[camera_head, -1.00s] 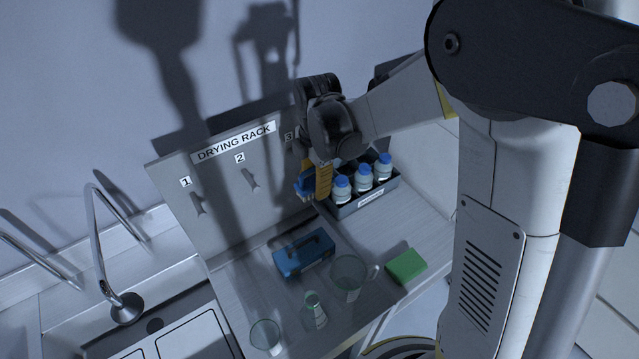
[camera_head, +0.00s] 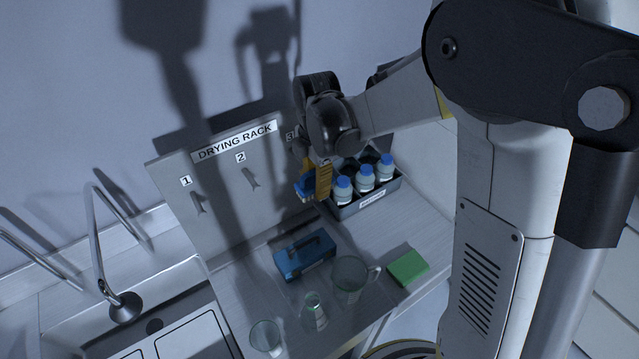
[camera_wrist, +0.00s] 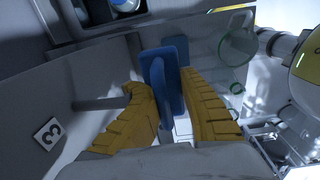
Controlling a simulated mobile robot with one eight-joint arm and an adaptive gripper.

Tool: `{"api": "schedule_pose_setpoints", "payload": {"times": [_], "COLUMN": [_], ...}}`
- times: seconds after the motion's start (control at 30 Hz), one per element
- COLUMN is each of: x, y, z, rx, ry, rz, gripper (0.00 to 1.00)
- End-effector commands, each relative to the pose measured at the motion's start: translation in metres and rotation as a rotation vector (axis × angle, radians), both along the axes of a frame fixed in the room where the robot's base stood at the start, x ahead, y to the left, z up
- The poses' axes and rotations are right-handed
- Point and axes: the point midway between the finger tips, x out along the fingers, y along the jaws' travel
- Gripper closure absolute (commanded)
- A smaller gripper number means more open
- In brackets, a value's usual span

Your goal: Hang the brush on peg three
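My gripper (camera_head: 318,180) is at the right end of the drying rack (camera_head: 225,190), close to the label 3. Its yellow fingers also show in the wrist view (camera_wrist: 168,95), one on each side of the blue brush (camera_wrist: 160,88). They appear closed on it. In the head view the brush (camera_head: 304,187) shows as a small blue part left of the fingers. Peg three (camera_wrist: 98,103) sticks out of the rack in the wrist view, with its tip at the left finger. Whether the brush touches the peg is hidden. In the head view my gripper hides peg three.
Pegs one (camera_head: 198,203) and two (camera_head: 251,178) are bare. A grey bin (camera_head: 378,202) with blue-capped bottles stands right of my gripper.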

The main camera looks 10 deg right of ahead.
Motion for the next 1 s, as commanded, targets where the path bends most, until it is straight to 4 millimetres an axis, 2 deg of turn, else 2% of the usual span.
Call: {"api": "schedule_pose_setpoints", "payload": {"times": [0.03,0.17,0.37,0.6,0.8,1.0], "x": [0.044,0.044,0.034,0.008,-0.011,-0.020], "y": [0.018,0.017,0.013,0.000,-0.010,-0.015], "z": [0.007,0.008,0.027,0.079,0.113,0.127], "rx": [0.046,0.046,0.041,0.029,0.017,0.012], "ry": [-0.149,-0.149,-0.129,-0.076,-0.036,-0.018], "rz": [0.005,0.005,0.005,0.004,0.002,0.002], "gripper": [0.38,0.38,0.38,0.38,0.38,0.38]}}
